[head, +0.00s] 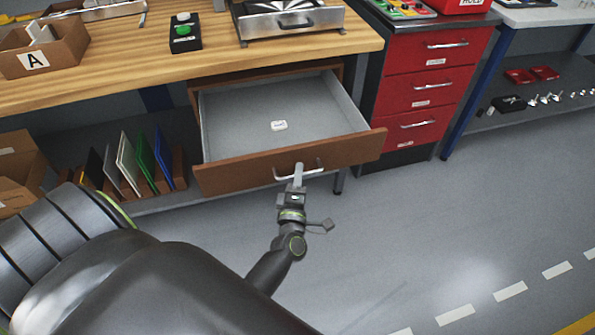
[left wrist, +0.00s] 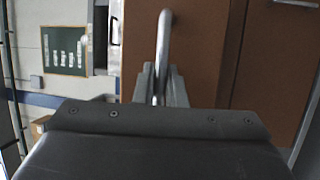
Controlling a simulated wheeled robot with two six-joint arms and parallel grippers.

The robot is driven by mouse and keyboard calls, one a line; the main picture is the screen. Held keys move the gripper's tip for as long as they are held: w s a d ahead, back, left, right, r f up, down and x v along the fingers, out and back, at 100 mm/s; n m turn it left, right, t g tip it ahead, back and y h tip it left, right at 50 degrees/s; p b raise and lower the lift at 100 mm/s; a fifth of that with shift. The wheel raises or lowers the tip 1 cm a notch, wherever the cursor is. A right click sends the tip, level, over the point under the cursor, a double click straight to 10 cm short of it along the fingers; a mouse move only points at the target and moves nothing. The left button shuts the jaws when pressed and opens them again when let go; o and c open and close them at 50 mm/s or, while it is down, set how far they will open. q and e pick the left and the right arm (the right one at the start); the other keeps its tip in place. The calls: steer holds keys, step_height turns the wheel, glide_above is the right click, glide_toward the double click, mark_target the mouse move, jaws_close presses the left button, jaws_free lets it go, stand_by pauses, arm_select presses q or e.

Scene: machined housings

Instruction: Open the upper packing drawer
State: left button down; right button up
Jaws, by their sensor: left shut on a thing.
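The upper packing drawer (head: 245,172) stands pulled out from under the wooden bench in the head view. My left gripper (head: 298,172) is at the drawer's front and shut on the metal bar handle (head: 316,172). In the left wrist view the handle (left wrist: 163,40) runs between the two fingers (left wrist: 160,85), in front of the brown drawer front (left wrist: 205,45). My right gripper is in neither view.
The wooden bench top (head: 180,75) carries a cardboard box marked A (head: 62,52) and a black box with a green button (head: 184,35). A red drawer cabinet (head: 425,85) stands to the right. Upright panels (head: 130,165) stand on the lower shelf at left. The floor (head: 430,220) at right is clear.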

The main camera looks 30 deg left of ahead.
arm_select(q)
steer(key=shift+s+d, duration=0.25)
steer(key=shift+d, duration=0.05)
steer(key=c, duration=1.5)
jaws_free()
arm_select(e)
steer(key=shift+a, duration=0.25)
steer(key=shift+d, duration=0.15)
